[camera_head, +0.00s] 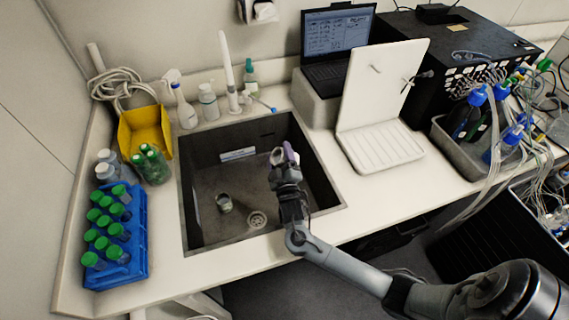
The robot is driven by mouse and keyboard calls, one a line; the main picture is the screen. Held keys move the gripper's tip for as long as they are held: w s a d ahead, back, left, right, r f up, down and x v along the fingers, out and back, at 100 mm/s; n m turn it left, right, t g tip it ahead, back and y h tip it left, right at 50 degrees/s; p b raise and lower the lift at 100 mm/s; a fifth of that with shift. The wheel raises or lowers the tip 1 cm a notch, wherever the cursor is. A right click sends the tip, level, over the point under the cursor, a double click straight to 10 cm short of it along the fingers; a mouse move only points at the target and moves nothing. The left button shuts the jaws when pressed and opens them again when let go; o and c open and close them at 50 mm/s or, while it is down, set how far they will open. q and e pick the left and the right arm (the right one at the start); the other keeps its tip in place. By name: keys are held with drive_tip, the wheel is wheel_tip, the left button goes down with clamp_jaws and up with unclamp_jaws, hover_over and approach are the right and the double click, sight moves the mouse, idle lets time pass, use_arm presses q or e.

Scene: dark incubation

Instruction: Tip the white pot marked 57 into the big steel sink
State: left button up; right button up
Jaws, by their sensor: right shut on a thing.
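The big steel sink (205,238) is set into the white counter, with a round drain in its floor. My right gripper (284,160) is over the right part of the sink. It is shut on a small pale thing (278,156) with a purple part beside it, mostly hidden by the fingers. This may be the white pot, but I can read no 57 on it. A small cup-like container (224,202) stands on the sink floor, left of the drain. My left gripper is not in view.
A blue rack (133,262) of green-capped bottles and a yellow bin (146,131) stand left of the sink. Bottles and a tap (228,72) line its back edge. A white drying rack (383,95), a laptop (336,45) and a tray of blue-capped bottles (455,150) are to the right.

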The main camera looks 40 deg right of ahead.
drive_tip(key=shift+r, duration=0.1)
drive_tip(key=shift+a+r+n+p, duration=0.1)
drive_tip(key=shift+r+n+p, duration=0.1)
drive_tip(key=shift+n+p, duration=0.5)
drive_tip(key=shift+n+y+p, duration=0.3)
drive_tip(key=shift+w+a+r+n+t+p, duration=0.1)
drive_tip(key=shift+r+n+t+p, duration=0.15)
drive_tip(key=shift+n+p, duration=0.5)
drive_tip(key=shift+n, duration=0.25)
